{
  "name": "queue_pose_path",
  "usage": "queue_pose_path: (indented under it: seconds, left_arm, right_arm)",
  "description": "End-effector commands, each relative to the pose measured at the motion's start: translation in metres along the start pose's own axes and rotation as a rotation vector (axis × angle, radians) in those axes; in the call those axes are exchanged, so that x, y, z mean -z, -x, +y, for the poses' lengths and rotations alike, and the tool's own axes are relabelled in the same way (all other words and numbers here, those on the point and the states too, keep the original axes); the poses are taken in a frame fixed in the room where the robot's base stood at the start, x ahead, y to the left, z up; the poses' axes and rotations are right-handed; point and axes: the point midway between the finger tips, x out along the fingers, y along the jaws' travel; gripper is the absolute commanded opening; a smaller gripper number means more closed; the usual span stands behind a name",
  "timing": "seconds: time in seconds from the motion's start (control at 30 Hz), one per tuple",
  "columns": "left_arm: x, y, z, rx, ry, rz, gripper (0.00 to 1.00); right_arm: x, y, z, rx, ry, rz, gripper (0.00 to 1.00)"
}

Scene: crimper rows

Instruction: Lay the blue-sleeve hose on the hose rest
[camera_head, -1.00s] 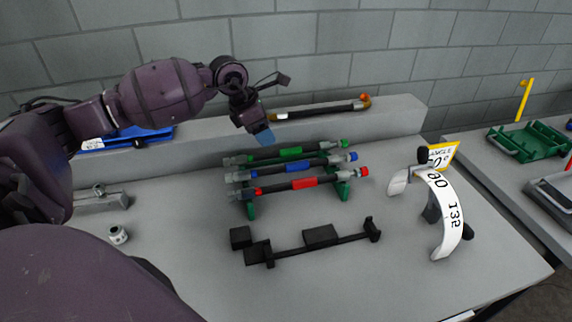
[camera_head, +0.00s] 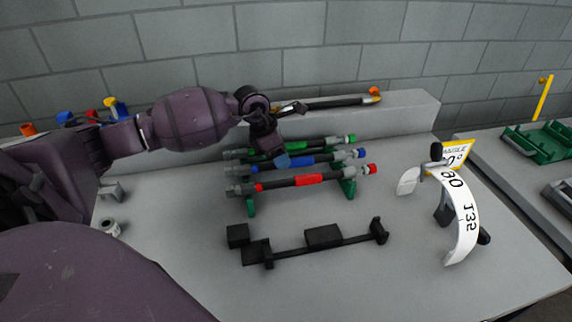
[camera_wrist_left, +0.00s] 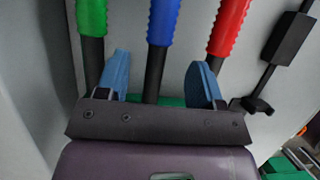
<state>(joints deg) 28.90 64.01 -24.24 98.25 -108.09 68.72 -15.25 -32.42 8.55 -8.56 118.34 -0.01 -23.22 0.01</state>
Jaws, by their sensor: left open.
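The blue-sleeve hose (camera_head: 305,161) lies in the green rack (camera_head: 349,188), between the green-sleeve hose (camera_head: 292,146) and the red-sleeve hose (camera_head: 308,179). My left gripper (camera_head: 281,160) is over the rack, pointing down at the blue-sleeve hose. In the left wrist view, its open blue fingers (camera_wrist_left: 163,82) stand on either side of that hose's black part, below the blue sleeve (camera_wrist_left: 165,20); I cannot tell how deep they reach. A low black fixture (camera_head: 345,239), apparently the hose rest, stands empty in front of the rack. My right gripper is not visible.
A white curved angle gauge (camera_head: 462,218) stands right of the rack. A raised grey ledge (camera_head: 410,112) behind carries another hose (camera_head: 325,104). A small metal piece (camera_head: 109,227) sits at left. The table around the black fixture is clear.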

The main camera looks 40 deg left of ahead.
Motion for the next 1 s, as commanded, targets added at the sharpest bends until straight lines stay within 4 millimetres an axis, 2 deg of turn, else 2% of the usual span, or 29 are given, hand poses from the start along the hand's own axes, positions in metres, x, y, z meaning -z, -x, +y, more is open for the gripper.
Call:
queue_pose_path:
  seconds: [0.03, 0.2, 0.53, 0.93, 1.0]
  left_arm:
    - [-0.001, -0.011, 0.000, 0.005, 0.003, 0.001, 0.61]
    - [-0.001, -0.030, 0.001, 0.003, 0.002, 0.001, 0.61]
    - [-0.002, -0.034, 0.001, 0.001, 0.000, 0.000, 0.61]
    - [-0.002, -0.034, 0.001, 0.001, 0.000, 0.001, 0.02]
    - [-0.001, -0.034, 0.001, 0.001, 0.000, 0.001, 0.00]
  right_arm:
    - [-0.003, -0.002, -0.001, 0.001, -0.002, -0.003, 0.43]
    - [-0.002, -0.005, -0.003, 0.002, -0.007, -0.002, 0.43]
    - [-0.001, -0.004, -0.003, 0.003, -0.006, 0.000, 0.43]
    - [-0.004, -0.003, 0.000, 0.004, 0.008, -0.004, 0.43]
    - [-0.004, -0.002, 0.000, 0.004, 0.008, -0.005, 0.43]
